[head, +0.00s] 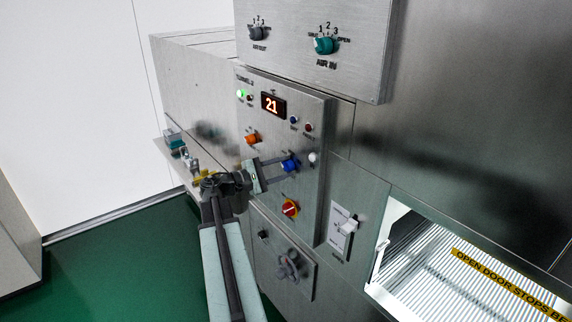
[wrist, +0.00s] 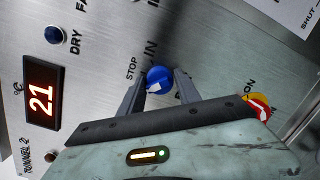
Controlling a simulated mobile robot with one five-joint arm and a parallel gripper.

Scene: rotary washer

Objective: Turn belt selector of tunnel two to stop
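The belt selector is a blue knob (head: 290,166) on the steel tunnel 2 panel (head: 318,185); it also shows in the wrist view (wrist: 159,76). STOP and IN are printed beside it, and another label is partly hidden by my gripper. A white mark shows on the knob's side nearer my gripper. My gripper (head: 273,167) reaches the panel from the left. In the wrist view its two fingers (wrist: 160,86) stand on either side of the knob, apart, with small gaps seeming to show. Contact is hard to judge.
A red and yellow switch (head: 290,209) sits just below the knob. An orange knob (head: 252,138) and a red display reading 21 (head: 273,104) are above left. A white lever switch (head: 350,225) and a lit open hatch (head: 440,270) are to the right.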

